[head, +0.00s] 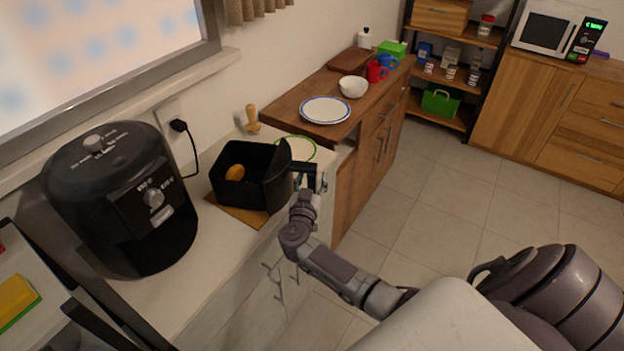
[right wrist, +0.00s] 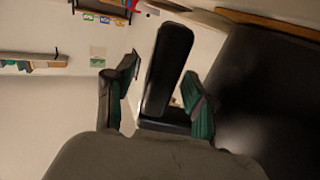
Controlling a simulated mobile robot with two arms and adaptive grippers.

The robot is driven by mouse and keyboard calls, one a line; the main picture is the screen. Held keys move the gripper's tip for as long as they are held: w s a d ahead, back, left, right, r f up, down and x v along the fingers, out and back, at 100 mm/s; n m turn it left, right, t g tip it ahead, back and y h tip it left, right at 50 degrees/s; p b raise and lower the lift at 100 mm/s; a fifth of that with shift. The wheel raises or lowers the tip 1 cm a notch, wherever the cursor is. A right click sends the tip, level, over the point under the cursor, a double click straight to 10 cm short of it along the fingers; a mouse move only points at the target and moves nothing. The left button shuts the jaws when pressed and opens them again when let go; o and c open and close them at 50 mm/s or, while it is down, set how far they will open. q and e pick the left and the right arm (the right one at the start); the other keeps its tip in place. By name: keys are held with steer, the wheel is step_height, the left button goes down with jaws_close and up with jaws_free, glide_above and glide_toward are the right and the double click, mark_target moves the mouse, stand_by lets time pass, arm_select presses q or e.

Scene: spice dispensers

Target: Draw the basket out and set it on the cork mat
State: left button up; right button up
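The black basket (head: 280,185) is out of the air fryer (head: 75,205) and stands upright on the cork mat (head: 238,213), with an orange-yellow piece (head: 234,172) inside. Its handle (head: 305,167) points right, toward my right gripper (head: 313,180). In the right wrist view the black handle (right wrist: 168,70) lies between the two fingers of my right gripper (right wrist: 158,100). The fingers are apart, with a gap showing on the left side of the handle. The basket's dark wall (right wrist: 265,95) fills the right of that view. My left gripper is not in view.
A green-rimmed plate (head: 302,149) and a wooden-handled tool (head: 252,118) are behind the basket. The wooden counter beyond holds a blue-rimmed plate (head: 325,110), a bowl (head: 353,87) and mugs (head: 376,71). White counter in front of the fryer is clear.

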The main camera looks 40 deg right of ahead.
steer(key=shift+f, duration=0.2)
steer(key=shift+s+a, duration=0.25)
steer(key=v, duration=1.1)
steer(key=shift+s+r, duration=0.1)
steer(key=shift+a, duration=0.1)
